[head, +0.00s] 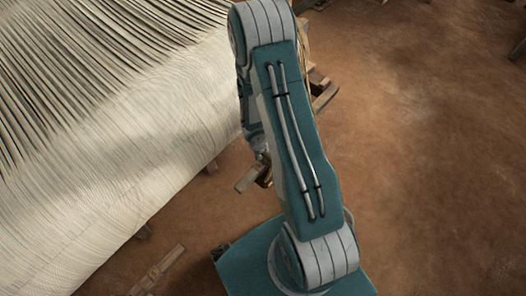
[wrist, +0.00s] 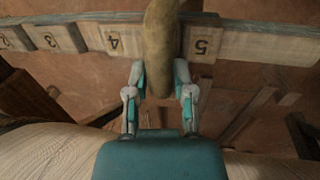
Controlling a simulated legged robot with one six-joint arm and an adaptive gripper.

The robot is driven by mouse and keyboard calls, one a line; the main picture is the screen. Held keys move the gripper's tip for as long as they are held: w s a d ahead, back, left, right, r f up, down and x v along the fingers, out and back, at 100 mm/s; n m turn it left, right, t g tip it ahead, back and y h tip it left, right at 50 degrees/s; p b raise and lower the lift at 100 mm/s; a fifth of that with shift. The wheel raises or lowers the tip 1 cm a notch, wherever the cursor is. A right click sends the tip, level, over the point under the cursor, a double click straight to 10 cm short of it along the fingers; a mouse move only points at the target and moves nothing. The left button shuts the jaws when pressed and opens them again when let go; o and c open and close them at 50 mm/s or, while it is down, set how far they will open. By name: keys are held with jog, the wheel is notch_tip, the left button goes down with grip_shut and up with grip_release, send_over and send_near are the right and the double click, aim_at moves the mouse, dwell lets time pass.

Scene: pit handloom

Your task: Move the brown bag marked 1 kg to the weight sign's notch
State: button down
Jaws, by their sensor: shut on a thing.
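In the wrist view, my gripper (wrist: 160,78) is shut on a long brown bag (wrist: 161,35), one finger on each side. The bag's upper end runs out of the picture, and no 1 kg mark shows on it. Behind it a pale wooden bar (wrist: 259,44) crosses the view, with dark numerals on blocks, upside down. The bag overlaps the bar between the 4 block (wrist: 112,40) and the 5 block (wrist: 202,46). I cannot tell whether they touch. No sign or notch can be made out clearly. In the head view, my arm hides the bag and most of my gripper.
White warp threads (head: 90,130) of the loom fill the left of the head view. Brown earth floor (head: 430,130) lies open at right. Wooden pieces (head: 158,270) lie at the lower left. In the wrist view, pale cloth (wrist: 50,155) is at lower left.

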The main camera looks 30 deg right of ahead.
jog(key=shift+f, duration=0.2)
dwell(0.6)
jog(key=shift+c, duration=2)
grip_release()
notch_tip(320, 180, up, 12)
jog(key=a, duration=0.2)
jog(key=shift+s+f, duration=0.2)
jog(key=shift+s, duration=0.15)
jog(key=shift+a+r, duration=0.1)
